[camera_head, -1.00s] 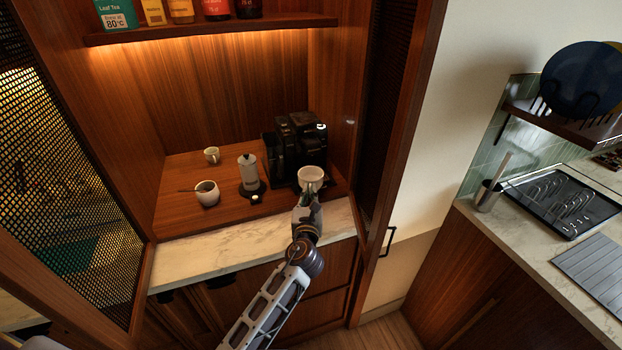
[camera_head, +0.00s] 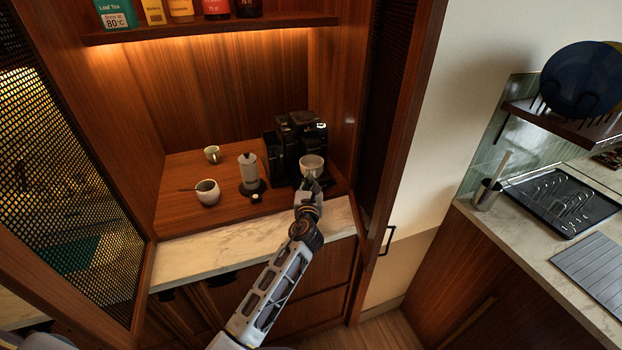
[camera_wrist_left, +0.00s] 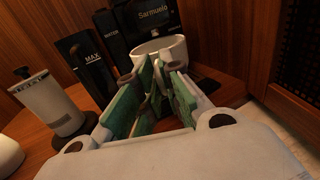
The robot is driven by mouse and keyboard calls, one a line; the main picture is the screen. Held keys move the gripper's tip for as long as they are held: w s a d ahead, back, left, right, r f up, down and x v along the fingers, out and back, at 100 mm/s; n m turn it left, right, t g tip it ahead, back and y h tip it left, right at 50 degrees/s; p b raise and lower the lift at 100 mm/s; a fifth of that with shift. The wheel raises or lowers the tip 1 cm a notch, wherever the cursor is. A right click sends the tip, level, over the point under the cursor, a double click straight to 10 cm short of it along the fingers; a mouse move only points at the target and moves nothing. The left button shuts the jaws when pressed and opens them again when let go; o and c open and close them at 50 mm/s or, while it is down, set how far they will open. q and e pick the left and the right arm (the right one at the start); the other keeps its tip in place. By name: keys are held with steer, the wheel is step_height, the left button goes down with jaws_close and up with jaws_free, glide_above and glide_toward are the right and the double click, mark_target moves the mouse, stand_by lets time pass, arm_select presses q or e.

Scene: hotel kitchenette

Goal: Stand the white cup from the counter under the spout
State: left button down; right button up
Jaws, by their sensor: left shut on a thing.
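The white cup (camera_head: 311,164) is upright in front of the black coffee machine (camera_head: 299,140) in the head view. My left gripper (camera_head: 309,184) is shut on the near side of the cup; its arm comes up from below. In the left wrist view the cup (camera_wrist_left: 161,50) is beyond the green-padded fingers (camera_wrist_left: 157,92), close to the front of the machine (camera_wrist_left: 146,16). The spout is not clear in either view. I cannot tell whether the cup's base touches anything. My right gripper is not in view.
A white moka pot (camera_head: 248,168) stands left of the machine on a dark round base. A white bowl-like pot (camera_head: 207,192) and a small cup (camera_head: 212,154) are further left. The marble counter edge (camera_head: 245,243) is clear. A shelf (camera_head: 210,31) hangs above.

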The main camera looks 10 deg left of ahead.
arm_select(q)
steer(key=shift+w+a+r, duration=0.1)
steer(key=shift+w+a, duration=0.05)
steer(key=shift+w, duration=0.65)
steer(key=shift+w+a, duration=0.15)
steer(key=shift+w, duration=0.65)
steer(key=shift+f, duration=0.8)
steer(key=shift+f, duration=0.1)
steer(key=c, duration=1.6)
jaws_free()
steer(key=shift+o, duration=0.2)
steer(key=s+d, duration=0.2)
steer(key=s, duration=0.9)
steer(key=shift+s+d+b, duration=0.2)
steer(key=shift+s+b, duration=0.15)
steer(key=shift+b, duration=0.05)
